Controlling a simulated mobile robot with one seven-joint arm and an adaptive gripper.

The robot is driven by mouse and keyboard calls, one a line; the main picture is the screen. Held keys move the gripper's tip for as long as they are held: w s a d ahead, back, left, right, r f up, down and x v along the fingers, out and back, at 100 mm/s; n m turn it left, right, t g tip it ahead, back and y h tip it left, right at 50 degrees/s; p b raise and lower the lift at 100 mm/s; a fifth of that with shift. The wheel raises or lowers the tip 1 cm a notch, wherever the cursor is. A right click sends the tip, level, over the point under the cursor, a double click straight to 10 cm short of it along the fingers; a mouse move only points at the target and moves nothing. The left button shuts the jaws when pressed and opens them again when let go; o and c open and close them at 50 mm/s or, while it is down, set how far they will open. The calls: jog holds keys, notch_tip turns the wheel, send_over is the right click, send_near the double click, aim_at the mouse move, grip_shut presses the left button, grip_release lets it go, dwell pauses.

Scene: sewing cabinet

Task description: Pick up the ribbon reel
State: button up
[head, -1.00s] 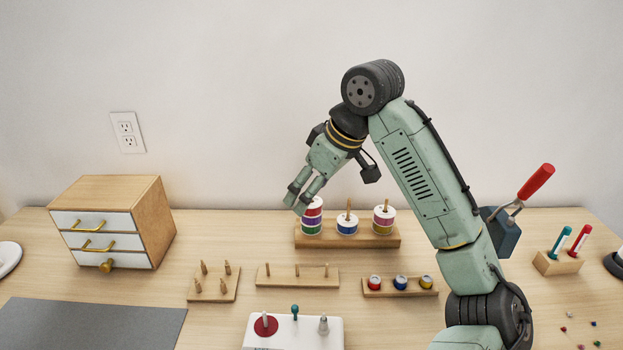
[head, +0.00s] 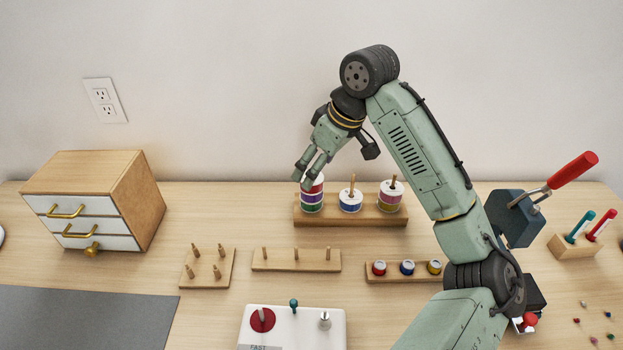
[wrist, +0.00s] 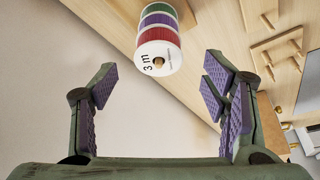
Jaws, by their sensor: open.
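The ribbon reels stand on pegs of a wooden stand (head: 350,216) at the back of the table. A stack of reels (head: 312,200) with green, purple and red bands is on the left peg. In the wrist view the left stack (wrist: 158,52) lies ahead of the open, empty fingers (wrist: 160,88); the top reel is marked "3 m".
Empty peg boards (head: 296,261) and (head: 208,268) stand in front of the stand, beside a rack of small spools (head: 407,268). A drawer cabinet (head: 95,200) is at left, a white machine (head: 290,330) in front. The wall is close behind.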

jog(key=shift+p+x, duration=0.3)
jog(key=shift+x, duration=1.55)
jog(key=shift+d, duration=0.1)
jog(key=c, duration=1.1)
